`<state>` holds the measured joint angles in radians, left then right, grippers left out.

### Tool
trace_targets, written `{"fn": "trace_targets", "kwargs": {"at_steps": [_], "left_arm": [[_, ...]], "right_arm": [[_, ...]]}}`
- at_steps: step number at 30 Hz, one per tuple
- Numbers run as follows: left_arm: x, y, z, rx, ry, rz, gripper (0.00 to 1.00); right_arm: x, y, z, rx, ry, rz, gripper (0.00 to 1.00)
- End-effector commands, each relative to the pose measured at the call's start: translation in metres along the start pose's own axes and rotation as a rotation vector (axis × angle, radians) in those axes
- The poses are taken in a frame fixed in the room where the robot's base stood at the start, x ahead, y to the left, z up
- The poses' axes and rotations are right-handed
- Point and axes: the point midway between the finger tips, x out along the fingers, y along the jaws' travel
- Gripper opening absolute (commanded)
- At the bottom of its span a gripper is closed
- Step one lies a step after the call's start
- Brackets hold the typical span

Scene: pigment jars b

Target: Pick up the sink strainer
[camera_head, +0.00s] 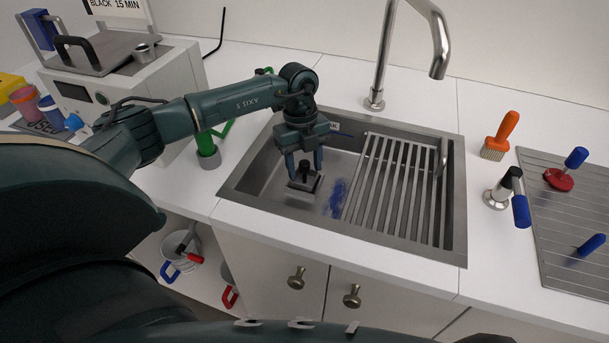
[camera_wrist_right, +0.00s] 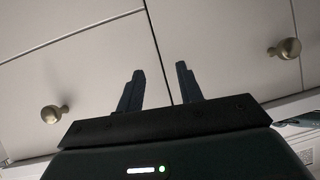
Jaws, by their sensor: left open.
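The sink strainer (camera_head: 304,184) is a grey, square-looking piece with a dark upright knob. It sits in the left part of the steel sink (camera_head: 235,193). My left gripper (camera_head: 305,172) reaches down into the sink right over the strainer. Its fingers are open, one on each side of the knob; I cannot tell whether they touch it. My right gripper (camera_wrist_right: 158,88) shows in the right wrist view with its two fingers apart and nothing between them, in front of the cabinet doors (camera_wrist_right: 70,60). The strainer is not in that view.
A slatted rack (camera_head: 385,190) covers the sink's right part, beside a blue stain (camera_head: 337,197). The faucet (camera_head: 376,98) rises behind. A green-handled tool (camera_head: 208,152) stands left of the sink. An orange brush (camera_head: 500,135) and a ribbed drainboard (camera_head: 560,230) are at right.

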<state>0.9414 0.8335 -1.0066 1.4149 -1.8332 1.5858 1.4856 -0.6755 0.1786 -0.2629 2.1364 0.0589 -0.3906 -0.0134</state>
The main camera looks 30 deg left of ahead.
Motion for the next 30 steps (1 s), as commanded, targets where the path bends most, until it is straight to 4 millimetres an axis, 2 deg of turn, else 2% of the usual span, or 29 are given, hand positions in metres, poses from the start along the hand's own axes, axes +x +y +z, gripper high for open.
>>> {"fn": "trace_targets", "kwargs": {"at_steps": [5,23,30], "left_arm": [[0.0001,-0.0001,0.0001,0.0,0.0,0.0,0.48],[-0.0004,0.0,0.0003,0.0,-0.001,0.0,0.0],[-0.0018,-0.0003,0.0003,0.0,-0.001,-0.002,0.0]], "right_arm": [[0.0002,-0.0002,0.0003,0.0,0.0,-0.001,0.36],[0.0004,-0.0006,-0.0002,0.0,0.001,-0.002,0.36],[0.0004,-0.0005,-0.0004,0.0,0.001,-0.002,0.36]]}}
